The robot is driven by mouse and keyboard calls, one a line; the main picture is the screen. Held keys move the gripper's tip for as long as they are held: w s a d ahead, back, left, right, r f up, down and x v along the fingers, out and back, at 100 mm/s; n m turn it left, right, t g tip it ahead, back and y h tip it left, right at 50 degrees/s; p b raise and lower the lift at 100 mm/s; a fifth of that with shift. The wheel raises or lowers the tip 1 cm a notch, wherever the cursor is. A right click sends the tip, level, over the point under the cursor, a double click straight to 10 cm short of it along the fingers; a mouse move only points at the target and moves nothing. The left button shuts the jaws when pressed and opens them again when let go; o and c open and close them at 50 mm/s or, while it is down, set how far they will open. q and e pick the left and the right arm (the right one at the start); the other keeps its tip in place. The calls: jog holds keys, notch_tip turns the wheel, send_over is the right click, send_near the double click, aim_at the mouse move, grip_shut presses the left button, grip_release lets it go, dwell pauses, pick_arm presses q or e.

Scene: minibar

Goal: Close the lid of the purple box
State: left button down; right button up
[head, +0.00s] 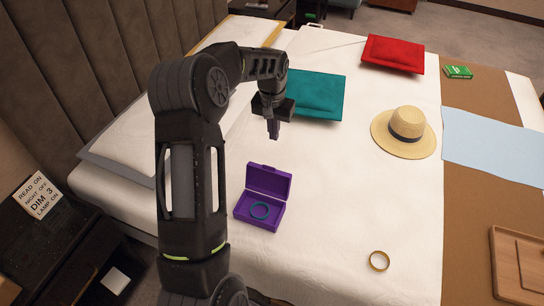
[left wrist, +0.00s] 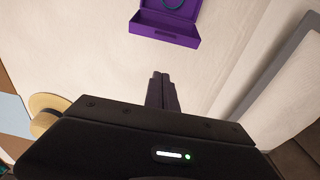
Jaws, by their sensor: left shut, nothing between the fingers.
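The purple box (head: 262,203) sits on the white bed with its lid (head: 268,181) standing open at the back. A teal ring (head: 260,210) lies inside it. The box also shows at the top of the left wrist view (left wrist: 165,32), with part of the ring at the frame edge. My left gripper (head: 273,130) is above the bed, behind the raised lid and apart from it, pointing down. Its fingers are together and empty, as the left wrist view also shows (left wrist: 161,78). My right gripper is not in view.
A gold ring (head: 379,261) lies on the bed to the right of the box. A straw hat (head: 405,131), a teal cushion (head: 313,97) and a red cushion (head: 392,54) lie farther back. A wooden tray (head: 505,266) is at the right. The bed around the box is clear.

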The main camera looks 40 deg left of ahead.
pick_arm(q)
jog(key=shift+a, duration=0.1)
jog(key=shift+f, duration=0.1)
notch_tip(320, 180, down, 10)
jog(key=p, duration=0.1)
jog(key=s, duration=0.1)
jog(key=s+p, duration=0.1)
jog(key=s+d+r, duration=0.1)
jog(key=shift+r, duration=0.1)
dwell(0.5)
